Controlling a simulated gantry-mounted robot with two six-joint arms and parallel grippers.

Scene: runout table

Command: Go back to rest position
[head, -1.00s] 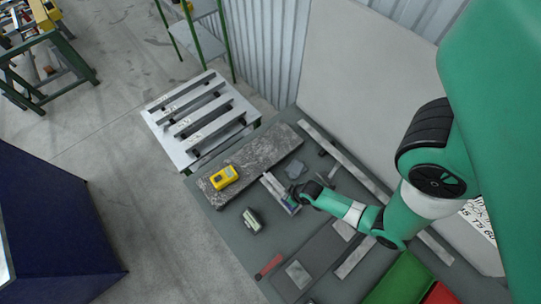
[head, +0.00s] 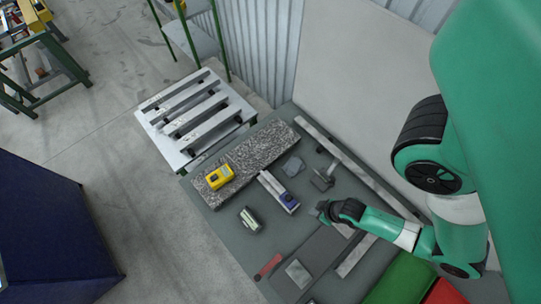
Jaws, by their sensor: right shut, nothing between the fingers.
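My right arm comes in from the right over the table (head: 230,225). Its gripper (head: 322,207) is small and dark in this view, shut and empty, and sits above the middle of the table. It is apart from the grey tool with a blue part (head: 287,199), which lies to its left. My left gripper does not show.
A yellow device (head: 219,177) sits on a speckled stone slab (head: 262,150). A small grey-green box (head: 251,219), a red-handled tool (head: 268,266) and a grey bracket (head: 323,179) lie on the table. Green (head: 397,280) and red bins stand at the near right.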

